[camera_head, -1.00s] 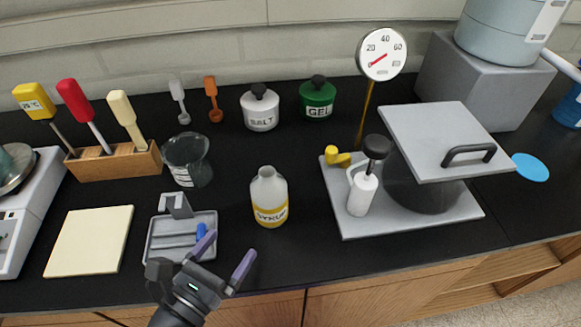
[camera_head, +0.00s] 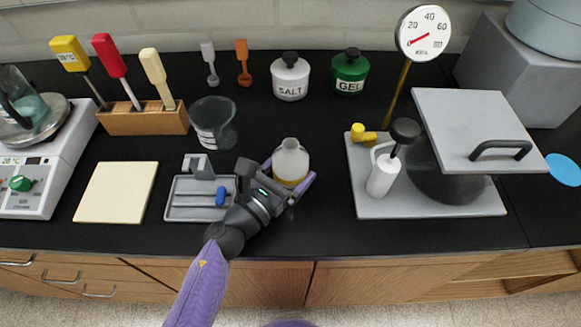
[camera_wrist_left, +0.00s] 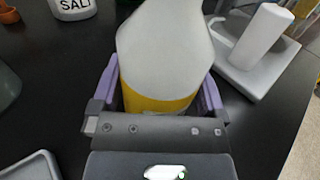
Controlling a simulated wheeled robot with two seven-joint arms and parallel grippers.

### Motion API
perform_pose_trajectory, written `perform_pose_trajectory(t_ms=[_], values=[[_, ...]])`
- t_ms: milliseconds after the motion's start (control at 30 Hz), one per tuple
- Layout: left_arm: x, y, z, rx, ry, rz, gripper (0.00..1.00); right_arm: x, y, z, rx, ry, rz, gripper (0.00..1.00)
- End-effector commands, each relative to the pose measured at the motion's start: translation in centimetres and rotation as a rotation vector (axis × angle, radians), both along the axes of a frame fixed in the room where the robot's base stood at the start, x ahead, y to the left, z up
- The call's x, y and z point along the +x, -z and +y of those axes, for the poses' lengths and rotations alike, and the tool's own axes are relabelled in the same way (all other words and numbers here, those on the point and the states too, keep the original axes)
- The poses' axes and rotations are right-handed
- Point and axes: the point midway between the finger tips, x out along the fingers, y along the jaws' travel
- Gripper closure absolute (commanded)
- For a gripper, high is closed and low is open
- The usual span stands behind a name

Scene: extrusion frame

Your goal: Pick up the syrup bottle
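The syrup bottle (camera_head: 290,158), pale with a yellow label band, stands upright on the black counter; it also fills the middle of the left wrist view (camera_wrist_left: 163,45). My left gripper (camera_head: 289,170) reaches in low from the front left. Its purple fingers stand on either side of the bottle, around its yellow band. In the left wrist view the fingers (camera_wrist_left: 160,82) look spread, with a narrow gap beside the bottle. The gripper hides most of the label. My right gripper is not in view.
A grey tray (camera_head: 180,212) with a blue piece lies just left of the gripper. A glass beaker (camera_head: 213,124) stands behind it. The salt jar (camera_head: 290,78) and gel jar (camera_head: 349,72) are at the back.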

Motion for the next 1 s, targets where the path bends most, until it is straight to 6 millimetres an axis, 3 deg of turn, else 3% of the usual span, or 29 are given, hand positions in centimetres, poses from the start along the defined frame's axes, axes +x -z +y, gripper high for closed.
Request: perform_pose_trajectory(t_ms=[33, 67, 300, 567, 800, 1000], values=[[0.0, 0.0, 0.0, 0.000, 0.000, 0.000, 0.19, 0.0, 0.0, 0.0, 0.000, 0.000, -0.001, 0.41], [0.0, 0.0, 0.0, 0.000, 0.000, 0.000, 0.25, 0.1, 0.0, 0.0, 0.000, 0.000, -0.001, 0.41], [0.0, 0.0, 0.0, 0.000, 0.000, 0.000, 0.76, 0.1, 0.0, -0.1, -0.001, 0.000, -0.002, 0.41], [0.0, -0.8, 0.1, 0.001, 0.000, -0.002, 0.78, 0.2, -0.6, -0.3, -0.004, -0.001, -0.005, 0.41], [0.0, -7.7, 0.0, 0.003, 0.002, -0.005, 0.78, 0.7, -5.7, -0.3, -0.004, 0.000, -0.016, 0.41], [0.0, -10.2, 0.0, 0.000, 0.000, -0.001, 0.78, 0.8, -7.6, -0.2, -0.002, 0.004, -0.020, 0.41]])
